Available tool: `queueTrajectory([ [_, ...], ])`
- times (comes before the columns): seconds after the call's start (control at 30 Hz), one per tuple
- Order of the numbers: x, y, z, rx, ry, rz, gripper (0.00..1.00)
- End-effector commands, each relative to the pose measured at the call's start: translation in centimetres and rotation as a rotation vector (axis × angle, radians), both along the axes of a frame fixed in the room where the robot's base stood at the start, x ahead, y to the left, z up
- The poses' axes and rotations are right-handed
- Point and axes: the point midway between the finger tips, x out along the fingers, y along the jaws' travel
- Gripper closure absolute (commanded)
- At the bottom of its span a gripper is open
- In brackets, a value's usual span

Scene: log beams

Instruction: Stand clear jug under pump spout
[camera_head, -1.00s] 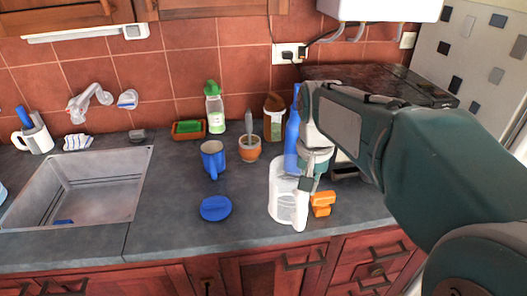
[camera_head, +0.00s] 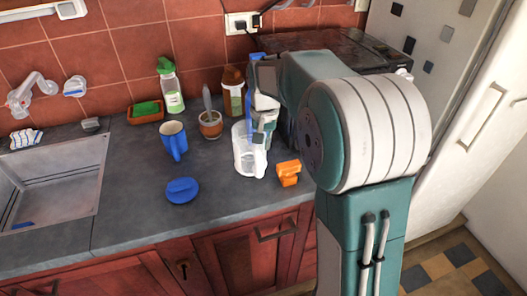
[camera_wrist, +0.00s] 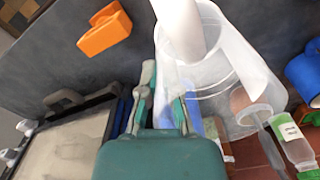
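The clear jug (camera_head: 243,152) stands upright on the counter, its white handle facing the front edge. In the wrist view, the jug (camera_wrist: 235,60) is up and to the right of my fingers. My gripper (camera_head: 266,122) is at the jug's right rear, near its rim. A tall blue object (camera_head: 252,90) stands behind my gripper, mostly hidden. I cannot make out a pump spout.
An orange object (camera_head: 288,173) lies right of the jug. A blue mug (camera_head: 173,139), blue lid (camera_head: 182,190) and brown cup (camera_head: 210,125) are to the left. A green-capped bottle (camera_head: 171,88) stands at the back. The sink (camera_head: 55,185) is far left. Front-centre counter is clear.

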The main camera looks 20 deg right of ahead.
Motion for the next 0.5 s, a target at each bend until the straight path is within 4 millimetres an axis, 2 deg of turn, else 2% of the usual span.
queueTrajectory([
  [0.17, 0.9, -0.2, -1.1, 0.0, 0.0, 0.0, 1.0],
  [0.37, 1.0, -0.2, -4.0, 0.0, 0.001, 0.0, 1.0],
  [0.5, 1.0, -0.3, -4.3, 0.001, -0.001, 0.0, 1.0],
])
